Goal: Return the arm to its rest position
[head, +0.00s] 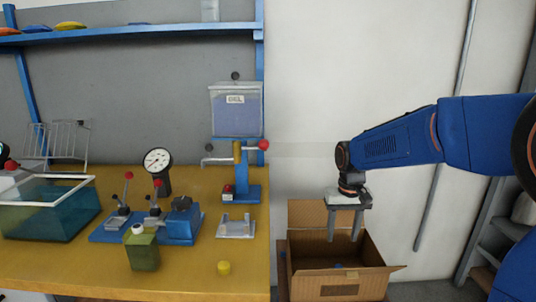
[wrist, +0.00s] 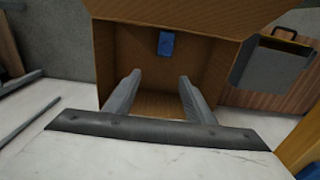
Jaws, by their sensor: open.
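My blue arm reaches in from the right in the head view, and my gripper (head: 344,222) points down over the open cardboard box (head: 340,290). The fingers are apart with nothing between them. In the wrist view my gripper (wrist: 158,90) shows both grey fingers spread over the box (wrist: 205,25). A small blue item (wrist: 166,43) lies inside the box, apart from the fingers. I cannot tell the exact height of the fingertips above the box floor.
A yellow-topped bench (head: 190,270) fills the left. It carries a water tank (head: 45,212), blue clamp fixtures (head: 180,222), a gauge (head: 157,160), a green bottle (head: 142,250) and a dispenser stand with a clear bin (head: 236,115). A grey shelf rack (head: 495,235) stands at the right.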

